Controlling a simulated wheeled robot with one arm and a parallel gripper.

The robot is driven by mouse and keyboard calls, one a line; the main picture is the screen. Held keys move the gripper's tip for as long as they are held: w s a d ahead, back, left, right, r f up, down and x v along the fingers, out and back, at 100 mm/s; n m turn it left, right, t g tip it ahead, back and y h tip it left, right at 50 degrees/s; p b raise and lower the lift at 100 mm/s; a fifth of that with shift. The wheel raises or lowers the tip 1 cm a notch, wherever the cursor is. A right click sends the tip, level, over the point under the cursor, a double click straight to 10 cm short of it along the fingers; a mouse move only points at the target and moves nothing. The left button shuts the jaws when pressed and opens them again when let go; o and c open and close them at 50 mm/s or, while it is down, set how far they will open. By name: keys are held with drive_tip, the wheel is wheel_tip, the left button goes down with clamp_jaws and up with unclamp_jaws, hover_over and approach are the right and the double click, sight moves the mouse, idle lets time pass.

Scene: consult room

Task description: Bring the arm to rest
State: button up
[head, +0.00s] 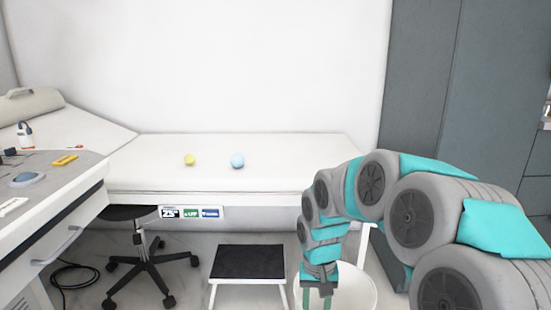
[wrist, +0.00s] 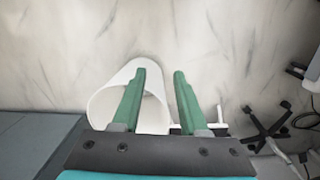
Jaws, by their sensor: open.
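My gripper (head: 317,287) hangs at the end of my bent grey and teal arm, at the lower right of the head view. It points down in front of a white round bin (head: 358,290), which my arm partly hides. In the wrist view my gripper (wrist: 159,75) shows two green fingers spread apart with nothing between them. The white bin (wrist: 100,105) lies behind and beside the left finger there. Whether the fingers touch the bin cannot be told.
An exam couch (head: 285,172) carries a yellow ball (head: 189,160) and a blue ball (head: 237,160). A step stool (head: 248,262) and wheeled chair (head: 145,255) stand before it. A desk (head: 85,190) is at left, grey cabinets (head: 480,80) at right. Marble floor (wrist: 220,50) is clear beyond the fingers.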

drive_tip(key=s+d+b, duration=0.1)
drive_tip(key=s+d, duration=0.1)
drive_tip(key=s, duration=1.2)
drive_tip(key=s+d+n+g+b, duration=0.1)
drive_tip(key=s+d+b, duration=0.1)
drive_tip(key=s, duration=1.2)
drive_tip(key=shift+s+d+r, duration=0.2)
drive_tip(key=shift+d+r, duration=0.15)
drive_tip(key=shift+d, duration=0.5)
